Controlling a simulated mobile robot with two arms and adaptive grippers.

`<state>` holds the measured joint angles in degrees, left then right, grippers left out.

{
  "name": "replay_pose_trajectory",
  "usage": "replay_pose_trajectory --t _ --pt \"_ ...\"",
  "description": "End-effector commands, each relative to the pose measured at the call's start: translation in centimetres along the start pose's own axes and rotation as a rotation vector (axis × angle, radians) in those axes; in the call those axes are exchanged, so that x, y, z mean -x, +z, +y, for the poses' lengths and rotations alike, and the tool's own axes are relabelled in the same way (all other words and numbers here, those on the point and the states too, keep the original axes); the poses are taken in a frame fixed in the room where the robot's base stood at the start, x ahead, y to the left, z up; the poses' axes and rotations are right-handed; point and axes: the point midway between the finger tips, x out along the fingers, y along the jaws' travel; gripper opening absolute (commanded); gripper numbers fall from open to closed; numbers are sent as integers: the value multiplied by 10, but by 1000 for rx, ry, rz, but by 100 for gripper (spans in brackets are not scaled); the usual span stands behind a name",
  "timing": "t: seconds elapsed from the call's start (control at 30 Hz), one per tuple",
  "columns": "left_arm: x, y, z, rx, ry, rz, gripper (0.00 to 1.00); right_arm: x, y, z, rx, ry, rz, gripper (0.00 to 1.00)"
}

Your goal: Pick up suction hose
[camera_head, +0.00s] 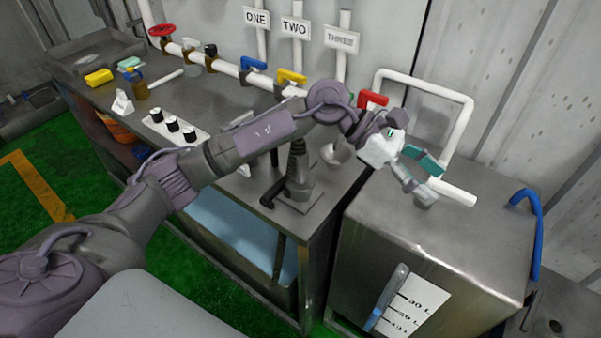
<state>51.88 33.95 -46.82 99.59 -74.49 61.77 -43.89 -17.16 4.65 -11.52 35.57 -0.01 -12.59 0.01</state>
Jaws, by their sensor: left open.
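A blue curved hose (538,235) hangs over the right edge of the metal tank (450,232); it is the only hose-like thing that I can make out, and I cannot tell for sure that it is the suction hose. My left gripper (428,180) is open above the back left part of the tank top, to the left of the blue hose and well apart from it. I see nothing between its fingers. The end of a white pipe (458,192) shows just behind the fingers; I cannot tell whether they touch. My right gripper is not in view.
A white pipe loop (425,80) rises behind the tank. A workbench (230,100) on the left carries valves, black knobs (172,124) and a dark stand (298,180). A level scale (412,303) is on the tank's front. The front of the tank top is clear.

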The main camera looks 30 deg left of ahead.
Motion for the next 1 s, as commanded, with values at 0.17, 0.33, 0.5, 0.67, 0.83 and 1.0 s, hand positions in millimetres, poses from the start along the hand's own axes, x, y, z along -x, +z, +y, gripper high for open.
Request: replay_pose_trajectory --t 0.17,0.33,0.5,0.67,0.83,1.0 --pt "81 -59 35 -182 -8 527 62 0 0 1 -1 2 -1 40" --pt "176 -85 51 -200 -27 910 62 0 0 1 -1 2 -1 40" --pt "236 -90 51 -159 -44 1107 62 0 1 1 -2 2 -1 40" --pt "248 -100 49 -139 -54 1158 62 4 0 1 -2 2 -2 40" --pt "234 -130 49 -139 -57 1157 62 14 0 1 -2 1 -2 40" --pt "222 -156 50 -140 -55 1156 62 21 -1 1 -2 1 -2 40"
